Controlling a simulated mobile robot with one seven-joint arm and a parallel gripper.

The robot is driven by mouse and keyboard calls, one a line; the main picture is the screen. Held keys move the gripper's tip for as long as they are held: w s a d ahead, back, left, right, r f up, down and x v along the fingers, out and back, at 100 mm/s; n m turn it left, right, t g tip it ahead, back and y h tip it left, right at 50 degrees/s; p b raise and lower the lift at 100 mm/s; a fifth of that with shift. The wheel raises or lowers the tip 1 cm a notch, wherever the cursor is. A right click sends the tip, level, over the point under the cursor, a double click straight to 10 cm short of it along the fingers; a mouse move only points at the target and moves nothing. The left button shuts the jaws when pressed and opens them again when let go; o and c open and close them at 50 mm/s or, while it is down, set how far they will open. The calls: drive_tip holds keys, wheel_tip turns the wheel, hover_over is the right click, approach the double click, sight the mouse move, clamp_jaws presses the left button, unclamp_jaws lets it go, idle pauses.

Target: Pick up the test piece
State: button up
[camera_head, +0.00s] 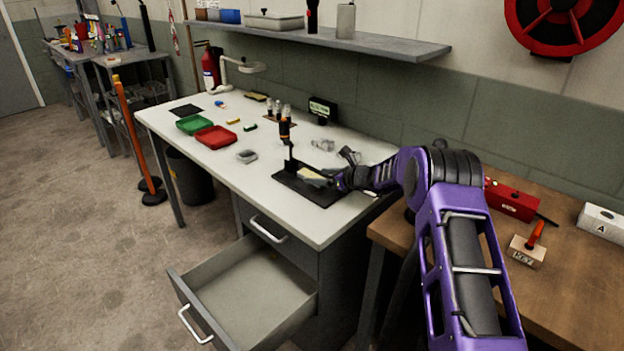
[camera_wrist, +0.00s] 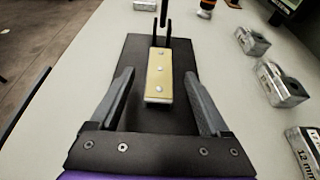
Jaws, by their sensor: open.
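The test piece (camera_wrist: 159,76) looks like a small tan-gold bar with several silver rivet heads. It lies on a black mat (camera_wrist: 132,58) on the white workbench, and a black upright post (camera_wrist: 163,25) stands at its far end. In the wrist view my gripper (camera_wrist: 158,84) is open, with one finger on each side of the bar and gaps between. I cannot tell its height above the mat. In the head view my gripper (camera_head: 336,179) is over the black mat (camera_head: 305,188), and the test piece (camera_head: 312,174) is partly hidden there.
Metal blocks (camera_wrist: 285,88) lie right of the mat, one marked 12 mm. A red tray (camera_head: 215,137) and a green tray (camera_head: 194,124) sit farther left on the bench. An open drawer (camera_head: 245,290) juts out below the front edge. A shelf (camera_head: 330,40) runs above the back.

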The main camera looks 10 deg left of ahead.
drive_tip(key=shift+x, duration=1.3)
drive_tip(key=shift+c, duration=0.3)
clamp_jaws()
